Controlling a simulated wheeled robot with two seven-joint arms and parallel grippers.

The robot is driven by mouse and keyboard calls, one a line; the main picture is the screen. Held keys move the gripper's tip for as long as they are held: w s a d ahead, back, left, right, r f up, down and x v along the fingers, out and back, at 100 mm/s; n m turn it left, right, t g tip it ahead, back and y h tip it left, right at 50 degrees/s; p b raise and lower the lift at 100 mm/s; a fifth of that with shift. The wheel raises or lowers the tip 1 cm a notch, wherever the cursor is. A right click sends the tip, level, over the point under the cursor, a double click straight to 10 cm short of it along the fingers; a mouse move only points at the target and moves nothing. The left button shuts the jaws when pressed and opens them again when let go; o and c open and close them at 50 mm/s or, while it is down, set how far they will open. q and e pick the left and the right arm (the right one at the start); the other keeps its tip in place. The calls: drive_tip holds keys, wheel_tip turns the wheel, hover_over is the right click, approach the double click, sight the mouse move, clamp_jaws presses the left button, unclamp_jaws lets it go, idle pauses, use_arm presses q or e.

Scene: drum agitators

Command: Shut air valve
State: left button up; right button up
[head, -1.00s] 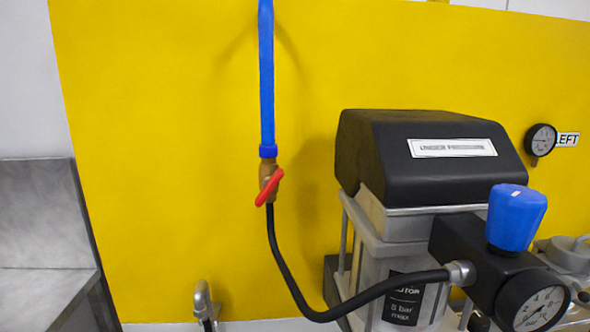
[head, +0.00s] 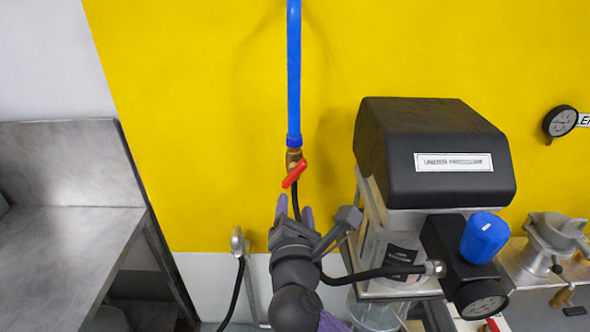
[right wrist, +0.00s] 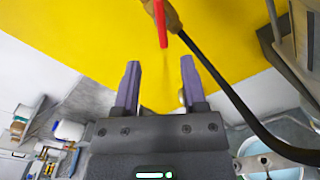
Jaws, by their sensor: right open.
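The air valve is a brass body (head: 293,157) with a red lever (head: 294,174), at the lower end of a blue pipe (head: 294,80) on the yellow wall. The lever slants down to the left, across the pipe line. My right gripper (head: 295,212) is open and empty just below the lever, its fingers pointing up. In the right wrist view the red lever (right wrist: 160,22) lies beyond and between the two fingertips (right wrist: 160,68), apart from them. A black hose (head: 385,272) runs from the valve to the motor unit, partly hidden behind my gripper. My left gripper is not in view.
The motor unit with a black cover (head: 435,145) stands close to the right of my gripper. Its blue knob (head: 484,237) and gauge (head: 482,300) jut forward. A steel table (head: 60,260) is at left. The yellow wall left of the valve is clear.

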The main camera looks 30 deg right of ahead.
sight(294, 178)
drive_tip(key=x, duration=0.9)
drive_tip(key=shift+w+d+f, duration=0.1)
drive_tip(key=shift+w+f, duration=0.05)
drive_tip(key=shift+w, duration=0.1)
clamp_jaws()
